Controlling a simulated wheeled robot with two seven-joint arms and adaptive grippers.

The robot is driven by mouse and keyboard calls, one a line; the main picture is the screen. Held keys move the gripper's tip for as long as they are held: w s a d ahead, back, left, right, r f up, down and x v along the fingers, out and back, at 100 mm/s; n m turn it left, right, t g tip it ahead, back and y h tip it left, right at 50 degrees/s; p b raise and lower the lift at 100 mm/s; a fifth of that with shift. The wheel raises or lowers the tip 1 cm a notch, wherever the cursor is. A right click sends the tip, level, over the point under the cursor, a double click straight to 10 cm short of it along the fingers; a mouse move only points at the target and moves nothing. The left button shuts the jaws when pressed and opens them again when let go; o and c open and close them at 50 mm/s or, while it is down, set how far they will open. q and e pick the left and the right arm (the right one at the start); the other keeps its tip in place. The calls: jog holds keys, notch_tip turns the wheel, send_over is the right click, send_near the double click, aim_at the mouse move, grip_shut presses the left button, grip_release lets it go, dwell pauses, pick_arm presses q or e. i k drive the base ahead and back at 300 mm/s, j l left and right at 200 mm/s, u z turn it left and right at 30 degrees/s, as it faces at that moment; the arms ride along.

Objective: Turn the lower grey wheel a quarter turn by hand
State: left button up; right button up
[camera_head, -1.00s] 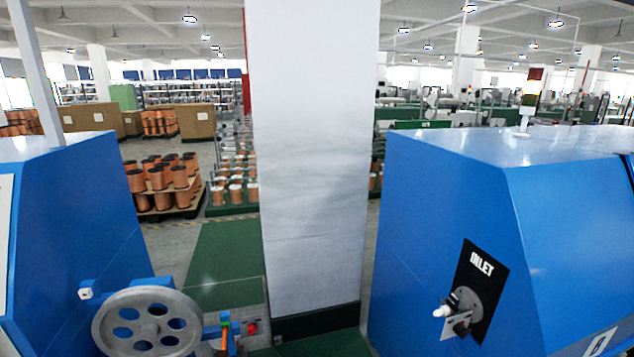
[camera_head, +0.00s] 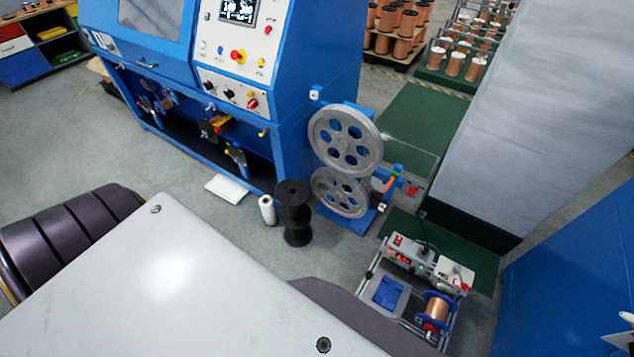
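The lower grey wheel (camera_head: 352,206) is a disc with several round holes, low on the right side of the blue machine. The upper grey wheel (camera_head: 358,160) sits directly above it and looks slightly larger. The lower wheel's top edge is close to the upper wheel; whether they touch I cannot tell. Neither of my grippers is in view, and nothing of mine is seen at the wheels.
The blue machine (camera_head: 330,60) stands behind the wheels. A black spool (camera_head: 293,222) and a white roll (camera_head: 267,209) stand on the floor left of the lower wheel. A winding unit (camera_head: 387,292) with a copper spool (camera_head: 434,307) is in front. A grey pillar (camera_head: 545,110) stands at right.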

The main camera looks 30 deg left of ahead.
aim_at(338, 194)
jog(key=u, duration=0.9)
